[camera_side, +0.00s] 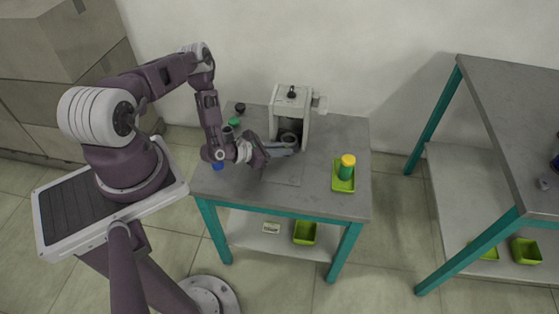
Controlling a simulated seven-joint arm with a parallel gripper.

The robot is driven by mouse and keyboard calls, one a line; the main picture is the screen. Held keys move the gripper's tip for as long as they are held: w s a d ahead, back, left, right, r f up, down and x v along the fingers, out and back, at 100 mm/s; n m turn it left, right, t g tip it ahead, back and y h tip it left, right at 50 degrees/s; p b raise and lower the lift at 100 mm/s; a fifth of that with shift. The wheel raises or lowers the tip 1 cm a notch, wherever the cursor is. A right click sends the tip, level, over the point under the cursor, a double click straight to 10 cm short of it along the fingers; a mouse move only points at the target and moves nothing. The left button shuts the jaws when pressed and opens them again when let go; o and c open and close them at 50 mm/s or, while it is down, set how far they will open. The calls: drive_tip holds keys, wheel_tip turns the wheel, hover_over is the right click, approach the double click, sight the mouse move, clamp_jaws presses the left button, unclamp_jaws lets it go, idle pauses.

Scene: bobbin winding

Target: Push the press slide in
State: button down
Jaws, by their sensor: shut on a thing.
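The press (291,97) is a pale box-shaped frame with a dark knob on top and an open front, standing at the back of the grey table. A grey press slide (285,150) sits at the foot of its opening, with a small round grey part (288,138) at its inner end. My gripper (269,151) is low over the table at the front left of the press, shut on the near end of the slide. The fingertips are small and partly hidden, so the exact grip is hard to see.
A green cylinder with a yellow top (347,167) stands in a lime tray (343,184) at the table's right. Small dark, green and blue pieces lie along the left edge. A lower shelf holds a lime bin (304,232). A second table (515,110) stands to the right.

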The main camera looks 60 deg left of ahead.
drive_tip(key=shift+w+a, duration=0.55)
drive_tip(key=shift+a, duration=0.05)
